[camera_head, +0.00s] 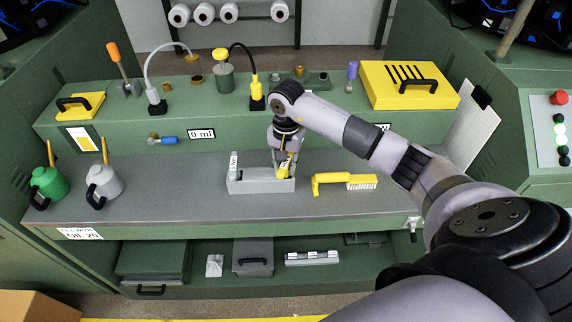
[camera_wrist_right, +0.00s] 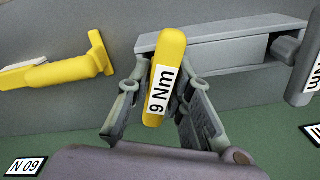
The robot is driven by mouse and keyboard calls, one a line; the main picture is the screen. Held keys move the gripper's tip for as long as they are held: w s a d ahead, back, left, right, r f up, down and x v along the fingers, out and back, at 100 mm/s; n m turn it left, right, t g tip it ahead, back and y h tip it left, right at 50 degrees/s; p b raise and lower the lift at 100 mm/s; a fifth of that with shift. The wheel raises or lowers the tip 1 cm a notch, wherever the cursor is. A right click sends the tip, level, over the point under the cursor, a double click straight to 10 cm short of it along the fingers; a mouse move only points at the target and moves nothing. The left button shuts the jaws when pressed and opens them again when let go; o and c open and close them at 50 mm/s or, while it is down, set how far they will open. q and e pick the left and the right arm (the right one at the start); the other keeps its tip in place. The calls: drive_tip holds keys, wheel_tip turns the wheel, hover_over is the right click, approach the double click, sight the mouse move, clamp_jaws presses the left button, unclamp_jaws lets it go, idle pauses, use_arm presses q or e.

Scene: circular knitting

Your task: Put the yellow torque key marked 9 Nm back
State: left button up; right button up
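The yellow torque key (camera_wrist_right: 168,60) with its white "9 Nm" label lies between the fingers of my right gripper (camera_wrist_right: 165,88) in the right wrist view. The fingers appear closed against both its sides, and the key is tilted. In the head view the key (camera_head: 284,169) is at the right part of the grey holder (camera_head: 262,186), under my right gripper (camera_head: 285,152). I cannot tell whether the key touches the holder. The holder also shows in the right wrist view (camera_wrist_right: 225,55). My left gripper is not in view.
A grey labelled key (camera_head: 234,165) stands at the holder's left end. A yellow brush (camera_head: 345,181) lies right of the holder. Two oil cans, one green (camera_head: 48,184) and one grey (camera_head: 104,182), stand at the left. The bench between cans and holder is clear.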

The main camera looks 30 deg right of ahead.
drive_tip(key=o, duration=0.5)
drive_tip(key=shift+c, duration=0.2)
drive_tip(key=shift+r+p, duration=0.2)
drive_tip(key=shift+p, duration=0.1)
wheel_tip(320, 180, up, 11)
drive_tip(key=b, duration=0.3)
drive_tip(key=shift+f, duration=0.2)
drive_tip(key=shift+r, duration=0.65)
